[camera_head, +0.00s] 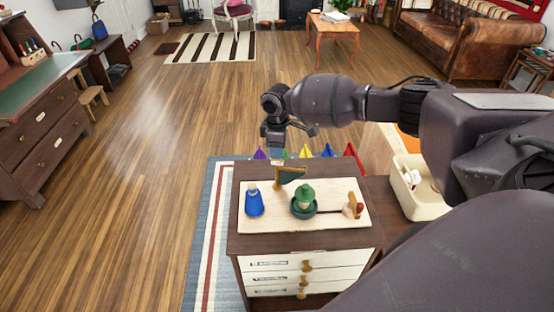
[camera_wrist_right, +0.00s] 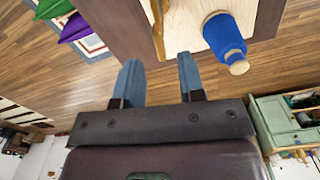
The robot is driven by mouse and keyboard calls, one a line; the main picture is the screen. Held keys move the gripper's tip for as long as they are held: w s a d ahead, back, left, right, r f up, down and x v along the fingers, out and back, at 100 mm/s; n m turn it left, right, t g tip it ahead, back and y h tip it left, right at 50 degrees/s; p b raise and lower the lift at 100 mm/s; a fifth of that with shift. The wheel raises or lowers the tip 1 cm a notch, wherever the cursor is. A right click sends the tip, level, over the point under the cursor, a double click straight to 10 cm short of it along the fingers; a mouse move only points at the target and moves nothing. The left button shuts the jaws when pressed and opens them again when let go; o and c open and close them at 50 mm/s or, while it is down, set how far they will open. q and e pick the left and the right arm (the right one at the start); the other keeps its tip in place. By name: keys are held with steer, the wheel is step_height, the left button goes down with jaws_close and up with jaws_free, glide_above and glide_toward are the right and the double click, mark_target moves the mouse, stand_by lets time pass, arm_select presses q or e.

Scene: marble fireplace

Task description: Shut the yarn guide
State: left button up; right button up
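A light board (camera_head: 280,222) lies on top of a small dark cabinet (camera_head: 300,243). On it stand a blue figure (camera_head: 254,202), a wooden post with a dark green flag-like piece (camera_head: 290,176), a green-capped figure in a dark round dish (camera_head: 303,212) and a wooden piece with a red part (camera_head: 355,207). I cannot tell for sure which is the yarn guide; the post may be it. My right gripper (camera_head: 287,133) is above and beyond the board's far edge. In the wrist view its two fingers (camera_wrist_right: 158,78) are apart and empty, near the blue figure (camera_wrist_right: 224,38). My left gripper is not seen.
Several colored cones (camera_head: 305,152) stand behind the cabinet. A cream bin (camera_head: 415,190) is to its right. The cabinet front has drawers with wooden knobs (camera_head: 305,267). A desk (camera_head: 40,120) is at the left; the wooden floor between is clear.

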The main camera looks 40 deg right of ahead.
steer(key=shift+f, duration=2.25)
jaws_close()
